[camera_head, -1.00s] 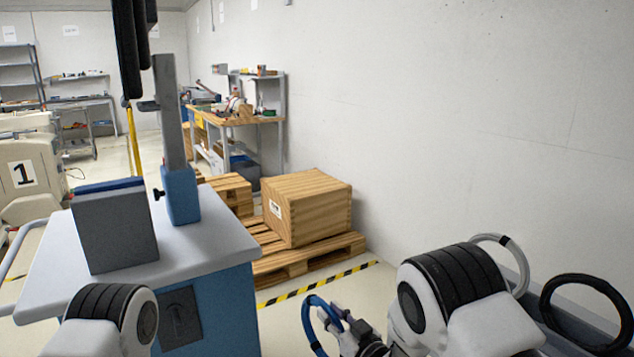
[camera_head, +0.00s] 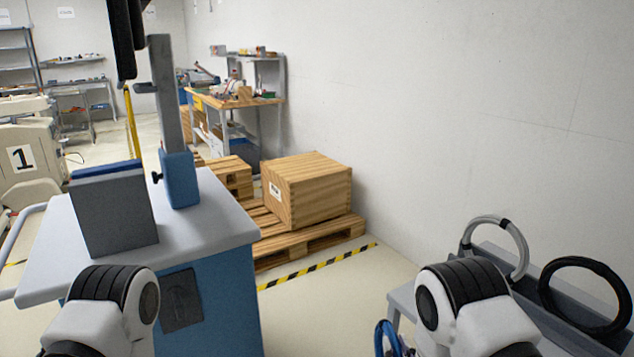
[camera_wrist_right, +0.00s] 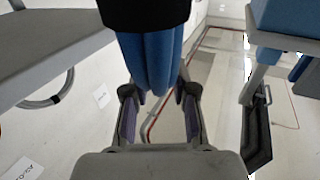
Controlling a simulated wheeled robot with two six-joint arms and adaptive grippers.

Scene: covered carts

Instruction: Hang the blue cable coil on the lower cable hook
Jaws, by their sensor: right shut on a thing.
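The blue cable coil (camera_head: 379,338) shows only in part at the bottom of the head view, beside my right arm. In the right wrist view the blue coil (camera_wrist_right: 165,62), wrapped with a black band, hangs between the fingers of my right gripper (camera_wrist_right: 160,95), which is shut on it. In the head view the right gripper is mostly hidden behind its own arm. My left arm shows at lower left, but its gripper is out of view. A grey post (camera_head: 167,95) with a small bracket (camera_head: 146,88) stands on the cart. I cannot tell whether this bracket is the lower hook.
A blue cart (camera_head: 222,310) with a grey top fills the left front, with a grey box (camera_head: 114,212) on it. A grey bench (camera_head: 540,325) at right holds a white coil (camera_head: 521,248) and a black coil (camera_head: 544,299). A wooden crate (camera_head: 318,190) stands on a pallet behind.

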